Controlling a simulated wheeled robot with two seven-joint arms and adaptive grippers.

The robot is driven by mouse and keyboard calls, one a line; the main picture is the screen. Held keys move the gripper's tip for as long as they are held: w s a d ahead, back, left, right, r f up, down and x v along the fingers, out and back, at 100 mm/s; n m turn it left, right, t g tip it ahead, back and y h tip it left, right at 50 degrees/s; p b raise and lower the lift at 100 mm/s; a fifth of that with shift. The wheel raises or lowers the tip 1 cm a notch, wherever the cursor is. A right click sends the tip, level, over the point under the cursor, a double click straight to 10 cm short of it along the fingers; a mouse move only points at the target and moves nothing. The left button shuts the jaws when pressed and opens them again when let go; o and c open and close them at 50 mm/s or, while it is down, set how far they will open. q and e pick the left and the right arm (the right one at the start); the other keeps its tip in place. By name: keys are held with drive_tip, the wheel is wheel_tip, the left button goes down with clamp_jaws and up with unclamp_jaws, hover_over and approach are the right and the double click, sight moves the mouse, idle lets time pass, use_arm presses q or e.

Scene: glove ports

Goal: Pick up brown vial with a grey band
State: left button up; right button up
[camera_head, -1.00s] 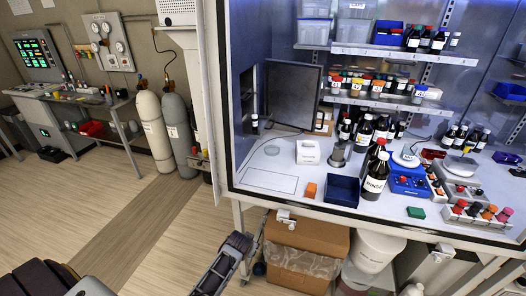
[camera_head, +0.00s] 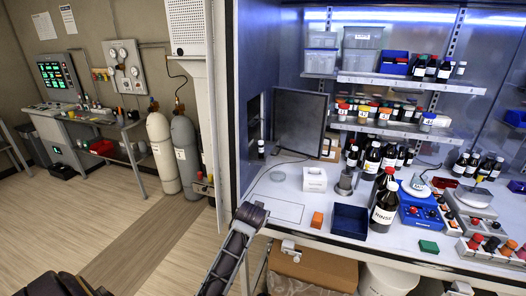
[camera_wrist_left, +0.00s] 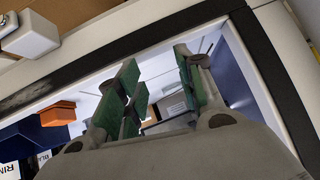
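Several small brown vials with coloured caps and bands stand on the middle shelf (camera_head: 378,127) of the cabinet in the head view. More dark bottles stand on the upper shelf and the worktop; they are too small to tell which has a grey band. My left arm reaches up to the cabinet's front left corner in the head view; its gripper is not clear there. In the left wrist view my left gripper (camera_wrist_left: 158,88) is open, its green-padded fingers apart with no object gripped between them. My right gripper is not in view.
An orange block (camera_head: 317,220), a dark blue bin (camera_head: 349,222) and a large brown bottle (camera_head: 383,207) stand near the worktop's front edge. A white box (camera_head: 314,179) and dark panel (camera_head: 300,120) are behind. The worktop's front left is mostly clear. Gas cylinders (camera_head: 186,155) stand outside left.

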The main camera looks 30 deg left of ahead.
use_arm(q)
drive_tip(key=w+a+r+n+t+y, duration=0.1)
drive_tip(key=w+a+r+n, duration=0.1)
drive_tip(key=w+a+r, duration=0.3)
drive_tip(key=w+a+r+n+t+y, duration=0.1)
drive_tip(key=w+a+r, duration=0.4)
drive_tip(key=w+r, duration=0.7)
drive_tip(key=shift+w+a+n+t+y, duration=0.2)
drive_tip(key=shift+w+n+t+y, duration=0.2)
drive_tip(key=shift+w+t+y, duration=0.15)
